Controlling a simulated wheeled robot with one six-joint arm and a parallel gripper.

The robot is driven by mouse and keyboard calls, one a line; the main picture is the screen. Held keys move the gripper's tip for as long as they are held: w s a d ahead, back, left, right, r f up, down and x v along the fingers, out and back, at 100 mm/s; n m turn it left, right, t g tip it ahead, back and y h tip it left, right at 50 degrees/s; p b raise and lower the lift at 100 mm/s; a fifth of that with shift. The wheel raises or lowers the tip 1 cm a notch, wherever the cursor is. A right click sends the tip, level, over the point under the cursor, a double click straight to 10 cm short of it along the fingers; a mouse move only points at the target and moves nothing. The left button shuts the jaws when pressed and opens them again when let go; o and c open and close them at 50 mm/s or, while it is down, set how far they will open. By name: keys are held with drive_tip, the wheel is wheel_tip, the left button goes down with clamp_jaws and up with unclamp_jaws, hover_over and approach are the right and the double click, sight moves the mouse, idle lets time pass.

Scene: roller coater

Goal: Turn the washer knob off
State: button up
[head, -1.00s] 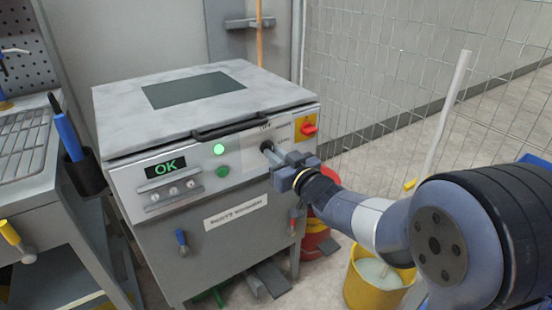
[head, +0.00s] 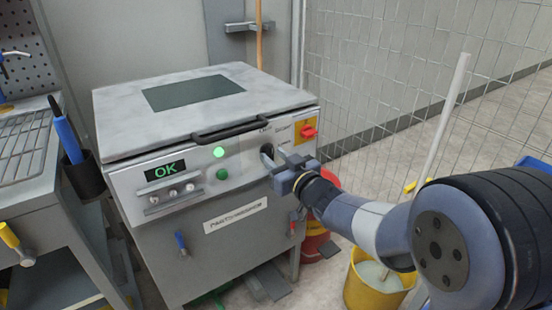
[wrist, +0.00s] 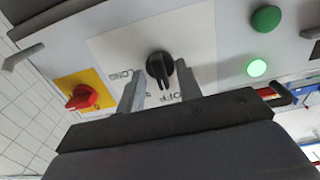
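The washer (head: 150,235) is a grey cabinet with a light front panel. Its black knob (wrist: 160,66) is on that panel, between ON and OFF labels. In the wrist view the knob's grip bar points down the picture, toward the OFF label (wrist: 168,97). My gripper (wrist: 158,80) is open, with one finger on each side of the knob and visible gaps between. In the head view my gripper (head: 275,157) is in front of the knob and partly hides it.
A red switch on a yellow plate (head: 298,126) is right of the knob. A lit green lamp (head: 218,152) and a green button (head: 222,174) are left of it. A black lid handle (head: 231,130) juts out above. A yellow bucket (head: 375,290) stands at lower right.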

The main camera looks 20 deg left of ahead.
drive_tip(key=p+v, duration=0.2)
drive_tip(key=v, duration=0.8)
drive_tip(key=shift+s+d, duration=0.25)
drive_tip(key=shift+s, duration=0.05)
drive_tip(key=b+x, duration=0.2)
drive_tip(key=x, duration=0.9)
drive_tip(key=shift+d, duration=0.1)
drive_tip(key=shift+d, duration=0.1)
